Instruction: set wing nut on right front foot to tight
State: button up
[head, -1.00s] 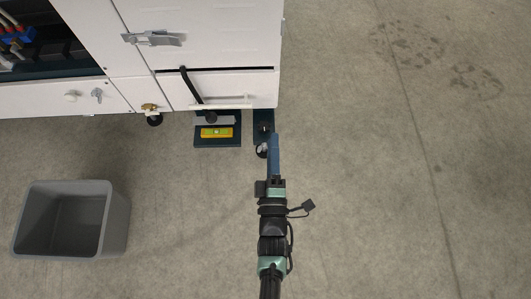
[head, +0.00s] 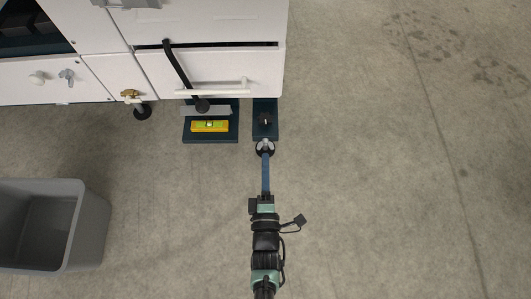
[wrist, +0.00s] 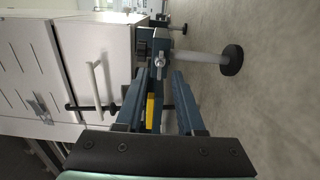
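The silver wing nut (wrist: 159,62) shows in the wrist view on the dark blue bracket (wrist: 145,46) of the right front foot. A grey post (wrist: 200,58) with a black round pad (wrist: 231,60) runs to the right from it. The gap is empty. In the head view my gripper (head: 266,158) is just in front of the foot.
A yellow spirit level (head: 209,126) lies on a dark blue plate (head: 210,139) left of the foot. A black lever (head: 180,70) and white handle (head: 212,88) are on the white machine front. A grey bin (head: 88,225) stands at the left. Floor on the right is clear.

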aim_at(265, 145)
jog(key=shift+w+b, duration=0.75)
jog(key=shift+w, duration=1.45)
jog(key=shift+c, duration=0.3)
grip_shut()
